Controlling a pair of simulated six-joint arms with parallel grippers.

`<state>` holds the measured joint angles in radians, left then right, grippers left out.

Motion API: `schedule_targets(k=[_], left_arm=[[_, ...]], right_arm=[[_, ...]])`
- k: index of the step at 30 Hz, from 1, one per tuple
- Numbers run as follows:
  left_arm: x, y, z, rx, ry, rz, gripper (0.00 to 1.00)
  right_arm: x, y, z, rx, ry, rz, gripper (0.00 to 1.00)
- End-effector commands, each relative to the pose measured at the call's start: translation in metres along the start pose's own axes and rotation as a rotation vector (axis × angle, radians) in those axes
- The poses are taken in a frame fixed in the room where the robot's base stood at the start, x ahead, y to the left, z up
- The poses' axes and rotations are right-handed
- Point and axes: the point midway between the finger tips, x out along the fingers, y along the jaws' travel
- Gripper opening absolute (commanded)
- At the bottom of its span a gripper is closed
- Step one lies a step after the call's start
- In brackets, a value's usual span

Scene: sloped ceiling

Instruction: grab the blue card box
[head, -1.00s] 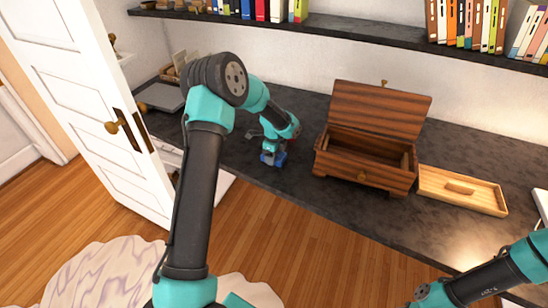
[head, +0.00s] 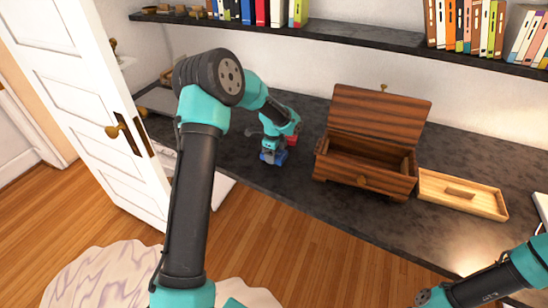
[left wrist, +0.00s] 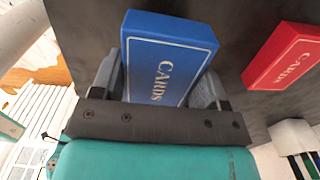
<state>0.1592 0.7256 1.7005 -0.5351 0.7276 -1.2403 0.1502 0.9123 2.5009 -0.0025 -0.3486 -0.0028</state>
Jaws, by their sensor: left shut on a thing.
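The blue card box (head: 273,157) is on or just above the dark countertop, left of the wooden chest. In the left wrist view the blue card box (left wrist: 166,52) shows its "CARDS" lettering and sits between the two fingers. My left gripper (head: 272,150) is shut on it from above. In the left wrist view the fingers of my left gripper (left wrist: 160,80) lie along both sides of the box. I cannot tell whether the box touches the counter. My right arm shows at the lower right, but its gripper is not in view.
A red card box (left wrist: 285,57) lies right beside the blue one; in the head view the red box (head: 291,141) is partly behind my gripper. An open wooden chest (head: 362,178) and a light wooden tray (head: 462,206) stand to the right. A bookshelf (head: 350,35) hangs above.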

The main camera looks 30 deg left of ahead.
Motion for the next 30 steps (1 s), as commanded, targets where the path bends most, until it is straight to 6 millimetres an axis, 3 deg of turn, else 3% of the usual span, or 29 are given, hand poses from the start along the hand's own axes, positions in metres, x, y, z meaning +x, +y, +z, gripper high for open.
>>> schedule_targets(k=[8,18,24,30], left_arm=[[-0.003,0.041,-0.021,0.004,0.001,0.005,0.4],[-0.01,0.107,-0.054,0.004,0.001,0.005,0.4],[-0.012,0.131,-0.066,0.002,0.001,0.005,0.4],[-0.013,0.139,-0.07,0.002,0.001,0.003,0.4]], right_arm=[[0.0,0.0,0.0,0.0,0.0,0.0,0.43],[0.0,0.0,0.0,0.0,0.0,0.0,0.43],[0.0,0.0,0.0,0.0,0.0,0.0,0.43],[0.0,0.0,0.0,0.0,0.0,0.0,0.43]])
